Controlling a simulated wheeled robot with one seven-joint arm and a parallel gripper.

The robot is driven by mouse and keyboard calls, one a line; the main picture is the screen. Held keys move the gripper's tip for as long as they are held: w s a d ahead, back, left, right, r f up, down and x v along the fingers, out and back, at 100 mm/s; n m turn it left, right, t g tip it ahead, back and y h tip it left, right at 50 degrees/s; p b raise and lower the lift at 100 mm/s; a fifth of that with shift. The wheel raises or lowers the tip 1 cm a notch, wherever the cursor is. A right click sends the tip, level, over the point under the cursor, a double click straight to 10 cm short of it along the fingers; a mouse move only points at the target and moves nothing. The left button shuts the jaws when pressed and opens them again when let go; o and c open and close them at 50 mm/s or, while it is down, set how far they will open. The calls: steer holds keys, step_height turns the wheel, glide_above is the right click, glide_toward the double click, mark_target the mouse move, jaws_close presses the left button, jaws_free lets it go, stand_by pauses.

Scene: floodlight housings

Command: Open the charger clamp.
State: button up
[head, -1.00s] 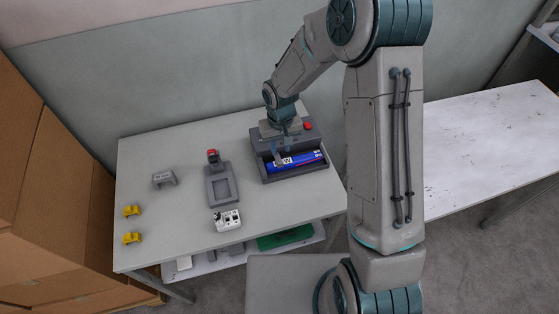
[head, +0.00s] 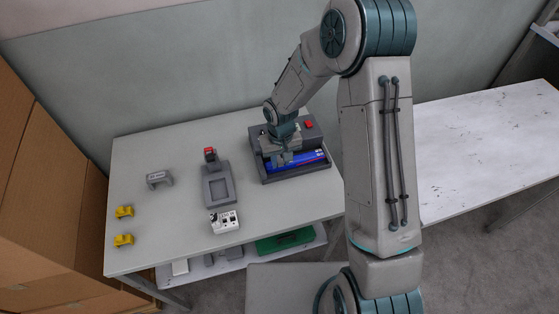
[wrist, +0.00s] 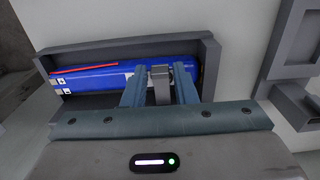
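The charger (head: 262,172) is a dark grey open box at the back right of the table. A blue battery (head: 312,158) lies in it and also shows in the wrist view (wrist: 95,78). My gripper (head: 281,161) is low over the battery, near its left part in the head view. In the wrist view, my two blue-grey fingers (wrist: 159,85) stand either side of a narrow grey piece (wrist: 160,74), apparently the charger clamp, in front of the battery. Whether both fingers press on it is unclear. The clamp is hidden by my gripper in the head view.
A red button (head: 308,125) is on the charger's back part. A grey housing (head: 218,187) and a white block with black marks (head: 224,222) stand left of it. A grey bracket (head: 159,179) and yellow pieces (head: 124,212) are further left.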

steer(key=shift+c, duration=1)
steer(key=shift+w+r, duration=0.15)
steer(key=shift+r, duration=0.4)
steer(key=shift+w+a+r+p, duration=0.1)
steer(key=shift+w+r+p, duration=0.1)
steer(key=shift+r+p, duration=0.1)
